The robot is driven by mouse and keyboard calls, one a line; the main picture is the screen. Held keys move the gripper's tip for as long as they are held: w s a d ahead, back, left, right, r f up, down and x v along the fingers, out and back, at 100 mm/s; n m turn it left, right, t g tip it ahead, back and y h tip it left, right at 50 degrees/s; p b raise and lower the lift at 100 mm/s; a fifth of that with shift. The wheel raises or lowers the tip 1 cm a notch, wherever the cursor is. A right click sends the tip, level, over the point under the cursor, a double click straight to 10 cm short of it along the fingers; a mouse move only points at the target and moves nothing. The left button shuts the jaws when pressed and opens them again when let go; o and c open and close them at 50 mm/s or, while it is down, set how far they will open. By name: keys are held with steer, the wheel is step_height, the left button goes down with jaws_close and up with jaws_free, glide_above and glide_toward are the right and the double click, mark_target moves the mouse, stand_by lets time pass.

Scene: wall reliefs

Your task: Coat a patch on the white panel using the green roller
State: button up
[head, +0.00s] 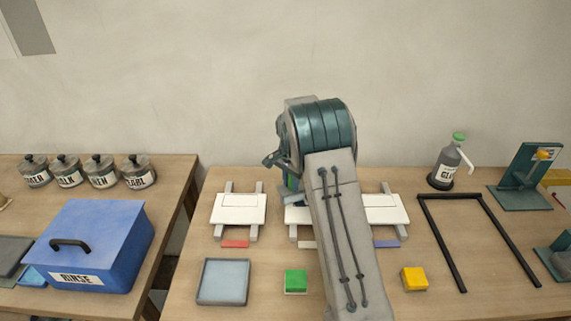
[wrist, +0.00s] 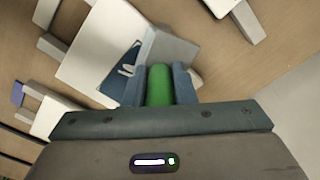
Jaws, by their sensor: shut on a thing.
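My gripper (wrist: 159,80) is shut on the green roller's handle (wrist: 159,88). A pale grey, flat-looking part (wrist: 172,48), apparently the roller's head, extends beyond the fingers. It lies over the edge of the middle white panel (wrist: 92,50) in the wrist view; I cannot tell whether it touches. A dark blue patch with pale marks (wrist: 118,82) shows on that panel beside my finger. In the head view the middle panel (head: 297,215) is mostly hidden behind my arm. My gripper (head: 290,190) is just above it, partly hidden.
White panels on stands flank it: left (head: 240,208) with a red strip, right (head: 386,208) with a blue strip. In front are a pale blue tray (head: 223,282), a green block (head: 295,281) and a yellow block (head: 414,279). A black frame (head: 464,196) and bottle (head: 447,168) stand right.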

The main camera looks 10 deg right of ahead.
steer(key=shift+w+a, duration=0.1)
steer(key=shift+a, duration=0.35)
steer(key=shift+r+p, duration=0.35)
steer(key=shift+r, duration=0.05)
step_height(320, 180, up, 3)
steer(key=shift+r+p, duration=0.1)
steer(key=shift+p, duration=0.55)
steer(key=shift+r+p, duration=1.2)
steer(key=shift+r, duration=0.85)
